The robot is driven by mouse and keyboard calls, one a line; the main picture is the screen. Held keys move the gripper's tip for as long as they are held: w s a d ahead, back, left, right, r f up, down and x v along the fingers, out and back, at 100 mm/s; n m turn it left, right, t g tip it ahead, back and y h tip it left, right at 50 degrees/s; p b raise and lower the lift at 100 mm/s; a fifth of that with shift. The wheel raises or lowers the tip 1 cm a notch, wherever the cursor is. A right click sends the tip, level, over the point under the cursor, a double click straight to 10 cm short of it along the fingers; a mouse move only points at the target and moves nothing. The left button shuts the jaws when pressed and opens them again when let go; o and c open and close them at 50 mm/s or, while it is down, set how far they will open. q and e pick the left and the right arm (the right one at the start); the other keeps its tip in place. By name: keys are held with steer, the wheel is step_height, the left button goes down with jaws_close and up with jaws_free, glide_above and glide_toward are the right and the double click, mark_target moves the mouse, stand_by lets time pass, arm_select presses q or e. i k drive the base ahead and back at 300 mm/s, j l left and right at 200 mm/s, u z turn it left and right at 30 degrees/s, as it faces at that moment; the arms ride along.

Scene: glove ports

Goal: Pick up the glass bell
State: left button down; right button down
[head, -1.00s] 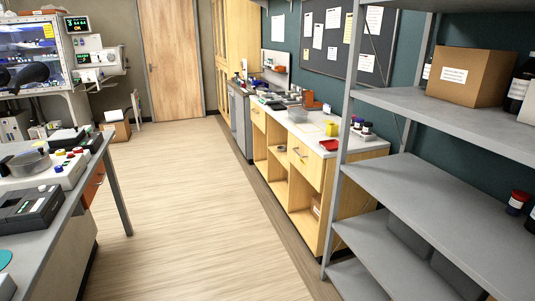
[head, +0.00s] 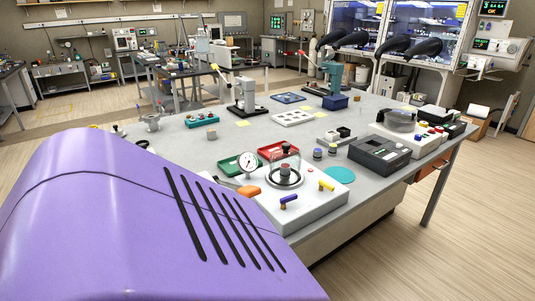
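The glass bell (head: 285,171) is a small clear dome. It stands upright on a white instrument base (head: 316,208) at the near edge of the grey table. A dark and red piece shows inside or behind the dome; I cannot tell exactly which. A round dial gauge (head: 246,162) stands just left of the bell. A purple-handled valve (head: 288,200) and a yellow-handled one (head: 326,185) sit in front of it on the base. Neither of my grippers is in view.
The grey table (head: 215,157) also bears a green tray (head: 229,166), a red tray (head: 277,150), a dark grey device (head: 380,152), a teal disc (head: 340,175) and hand presses farther back. Glove-port cabinets (head: 419,30) stand at the back right. Wooden floor is clear at right.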

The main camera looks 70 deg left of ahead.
mark_target(285, 162)
steer(key=u, duration=2.1)
steer(key=i+l+u, duration=0.2)
steer(key=l, duration=0.6)
steer(key=i+l+u, duration=0.2)
steer(key=l, duration=0.65)
steer(key=l+u, duration=0.2)
steer(key=l, duration=0.6)
